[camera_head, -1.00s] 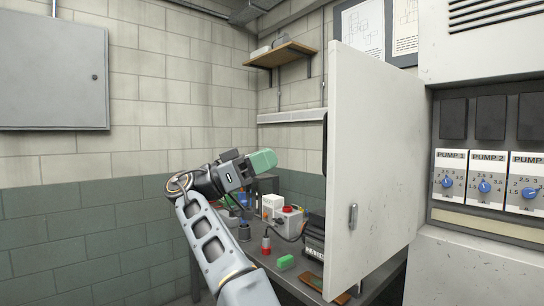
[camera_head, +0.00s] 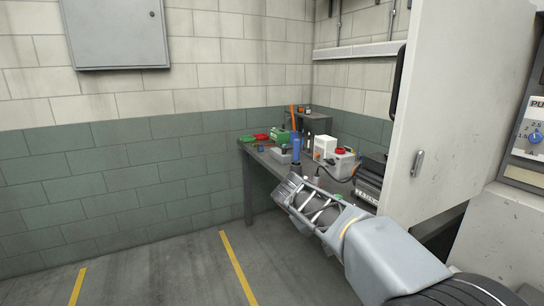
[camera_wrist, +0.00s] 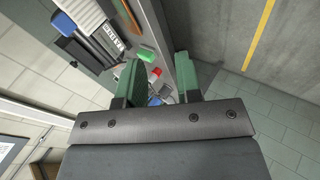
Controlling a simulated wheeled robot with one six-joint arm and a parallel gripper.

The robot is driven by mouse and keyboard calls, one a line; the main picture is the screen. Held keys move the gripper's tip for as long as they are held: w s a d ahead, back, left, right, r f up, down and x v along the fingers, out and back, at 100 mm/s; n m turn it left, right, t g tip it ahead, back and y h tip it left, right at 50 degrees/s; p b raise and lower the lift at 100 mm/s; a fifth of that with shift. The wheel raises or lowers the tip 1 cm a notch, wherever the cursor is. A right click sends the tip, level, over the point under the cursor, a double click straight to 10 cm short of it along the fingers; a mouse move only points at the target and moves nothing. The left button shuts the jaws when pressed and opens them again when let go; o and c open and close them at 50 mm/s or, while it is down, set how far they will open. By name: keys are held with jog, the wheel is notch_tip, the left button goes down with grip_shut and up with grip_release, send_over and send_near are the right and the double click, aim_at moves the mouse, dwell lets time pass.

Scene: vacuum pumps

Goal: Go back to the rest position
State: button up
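My gripper (camera_wrist: 159,75) shows in the wrist view with two green fingers standing apart. Nothing is held between them; the bench and the floor beyond show through the gap. In the head view my arm reaches in from the lower right, in front of the bench (camera_head: 246,168), and the green fingers cannot be made out there. The pump panel (camera_head: 533,130) is cut off at the right edge, with one blue dial in sight.
A white cabinet door (camera_head: 452,110) stands open at the right. The bench holds a white box with a red button (camera_head: 340,160), a green case (camera_head: 282,137) and other items. A grey wall cabinet (camera_head: 118,35) hangs upper left. Floor with yellow lines (camera_head: 238,266) is clear on the left.

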jog(key=s+d+f+m+y+p, duration=0.1)
jog(key=s+f+m+y+p, duration=0.1)
jog(key=s, duration=0.9)
jog(key=s+d+f+m+g+y+p, duration=0.1)
jog(key=s+d+f+m+y, duration=0.1)
jog(key=s, duration=0.8)
jog(key=shift+s+f+m+g+y+p, duration=0.3)
jog(key=shift+s+f+y+p, duration=0.1)
jog(key=shift+f+y, duration=0.6)
jog(key=shift+a+r, duration=0.1)
jog(key=shift+r, duration=0.05)
